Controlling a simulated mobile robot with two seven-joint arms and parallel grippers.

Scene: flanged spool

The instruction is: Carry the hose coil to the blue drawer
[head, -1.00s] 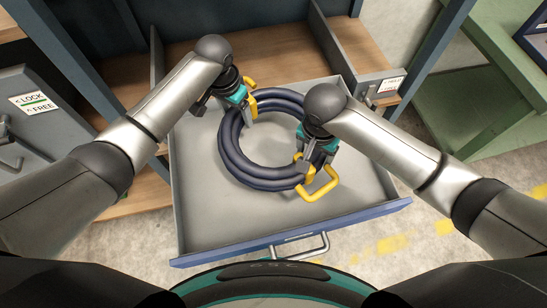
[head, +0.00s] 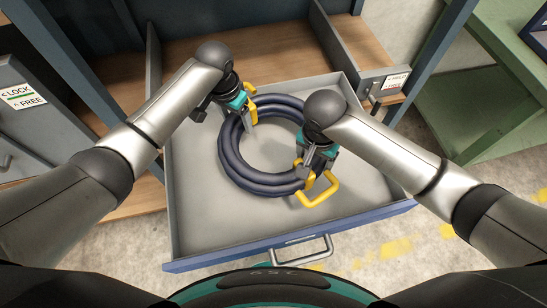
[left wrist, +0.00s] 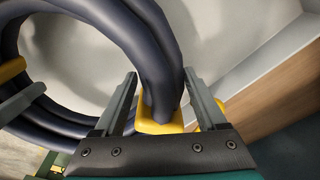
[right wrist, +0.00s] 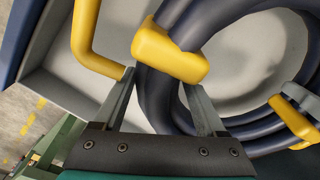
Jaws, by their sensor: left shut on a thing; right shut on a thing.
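The hose coil (head: 231,160) is a dark blue ring of several turns with yellow handles (head: 331,194). In the head view it appears over the grey inside of the open blue drawer (head: 205,256); I cannot tell whether it touches the floor. My left gripper (head: 247,119) is shut on the coil's upper left part, beside a yellow handle. My right gripper (head: 307,170) is shut on its lower right part. In the left wrist view the fingers straddle the hose (left wrist: 157,70). In the right wrist view they straddle the hose (right wrist: 158,97) below a yellow clamp (right wrist: 168,52).
The drawer's silver pull (head: 311,253) faces me. A green bench (head: 480,110) stands at right. Blue posts rise beside the drawer.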

